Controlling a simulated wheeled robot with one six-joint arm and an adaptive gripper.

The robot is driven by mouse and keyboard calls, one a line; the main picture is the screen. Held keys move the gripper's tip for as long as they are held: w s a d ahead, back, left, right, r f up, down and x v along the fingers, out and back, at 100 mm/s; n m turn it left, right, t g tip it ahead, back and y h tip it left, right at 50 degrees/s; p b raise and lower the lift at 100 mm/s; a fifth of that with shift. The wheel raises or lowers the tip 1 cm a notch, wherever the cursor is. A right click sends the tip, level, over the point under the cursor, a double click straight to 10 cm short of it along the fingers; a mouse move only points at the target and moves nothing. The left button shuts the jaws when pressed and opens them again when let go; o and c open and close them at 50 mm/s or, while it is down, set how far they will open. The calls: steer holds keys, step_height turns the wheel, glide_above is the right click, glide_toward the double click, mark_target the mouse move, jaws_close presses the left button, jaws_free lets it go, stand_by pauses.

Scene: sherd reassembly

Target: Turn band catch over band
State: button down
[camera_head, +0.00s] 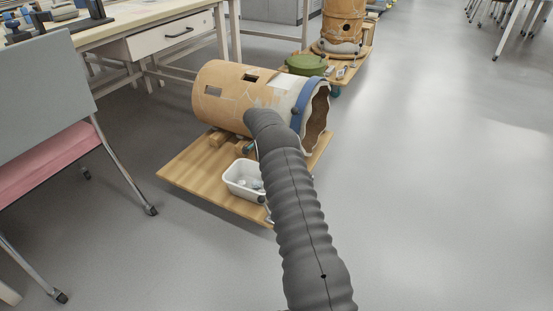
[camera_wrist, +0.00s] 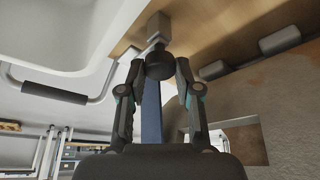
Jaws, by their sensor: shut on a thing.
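A large clay cylinder (camera_head: 225,95) of joined sherds lies on its side on wooden supports. A blue band (camera_head: 304,98) runs around it near its open right end. In the wrist view a blue strip, seemingly the band (camera_wrist: 152,115), shows between the fingers of my gripper (camera_wrist: 160,68). The fingers are closed on a dark rounded knob, seemingly the band catch (camera_wrist: 159,65), with a pale metal piece beside it. In the head view my dark sleeved arm hides the gripper and the catch.
The cylinder rests on a wooden board (camera_head: 190,172). A white tub (camera_head: 238,180) with small pieces stands on the board close to my arm. A pink-seated chair (camera_head: 45,165) is at left. A green lidded pot (camera_head: 307,65) sits behind. The floor at right is clear.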

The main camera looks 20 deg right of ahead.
steer(key=c, duration=0.8)
jaws_free()
steer(key=v, duration=1.2)
